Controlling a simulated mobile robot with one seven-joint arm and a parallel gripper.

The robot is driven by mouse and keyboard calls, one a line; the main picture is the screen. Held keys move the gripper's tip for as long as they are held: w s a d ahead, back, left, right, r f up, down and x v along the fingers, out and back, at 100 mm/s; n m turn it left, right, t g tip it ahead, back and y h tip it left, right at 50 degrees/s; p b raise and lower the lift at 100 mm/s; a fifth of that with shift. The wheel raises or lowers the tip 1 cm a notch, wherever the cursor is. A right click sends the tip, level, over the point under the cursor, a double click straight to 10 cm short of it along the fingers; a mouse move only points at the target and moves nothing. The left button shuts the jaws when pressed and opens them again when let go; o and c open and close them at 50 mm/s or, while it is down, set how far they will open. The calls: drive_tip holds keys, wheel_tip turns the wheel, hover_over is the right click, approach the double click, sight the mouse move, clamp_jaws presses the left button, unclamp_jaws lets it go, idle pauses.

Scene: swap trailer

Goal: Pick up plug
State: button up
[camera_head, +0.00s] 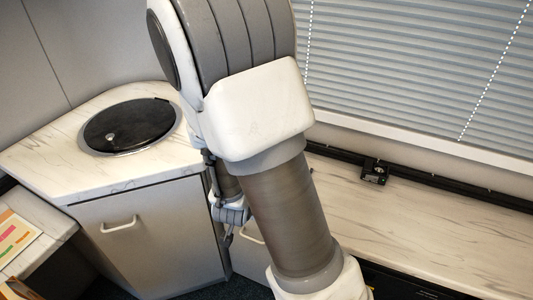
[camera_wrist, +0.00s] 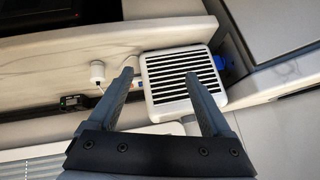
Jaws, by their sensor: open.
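A small white cylinder (camera_wrist: 97,72) that looks like the plug stands on the pale marbled counter (camera_wrist: 60,62) in the wrist view, with a thin cord at its lower end. My gripper (camera_wrist: 161,76) is open in the wrist view, and nothing is clearly held between its fingers. The white cylinder is to the left of the left finger, apart from it. In the head view my arm hides part of the counter, and I cannot make out the plug there.
A white vented box (camera_wrist: 182,78) lies beyond and partly behind my fingers. A small black box (camera_head: 375,172) sits at a black rail (camera_head: 436,180) below the blinds. A round black lid (camera_head: 128,125) is set in the left counter. The right counter is mostly clear.

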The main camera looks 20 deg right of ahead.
drive_tip(key=s+d+f+h+b, duration=0.1)
drive_tip(key=d+f+h+b, duration=0.1)
drive_tip(key=d+f+b, duration=0.1)
drive_tip(key=d+f+h+b, duration=0.2)
drive_tip(key=d+h+b, duration=0.1)
drive_tip(key=d, duration=0.3)
drive_tip(key=s+d+f+m+h+b, duration=0.1)
drive_tip(key=d+f+h+b, duration=0.1)
drive_tip(key=d+b, duration=0.3)
drive_tip(key=shift+s+d+f, duration=0.1)
drive_tip(key=shift+s+f, duration=0.05)
drive_tip(key=shift+f, duration=0.3)
drive_tip(key=shift+s+d+f, duration=0.1)
drive_tip(key=shift+s+f, duration=0.05)
drive_tip(key=shift+f, duration=0.25)
drive_tip(key=b+x, duration=0.1)
drive_tip(key=x, duration=0.1)
drive_tip(key=b+x, duration=0.1)
drive_tip(key=x, duration=0.1)
drive_tip(key=b+x, duration=0.1)
drive_tip(key=x, duration=0.2)
drive_tip(key=shift+d+r, duration=0.1)
drive_tip(key=shift+r, duration=0.2)
drive_tip(key=shift+b+x, duration=1.05)
drive_tip(key=shift+x, duration=1.6)
clamp_jaws()
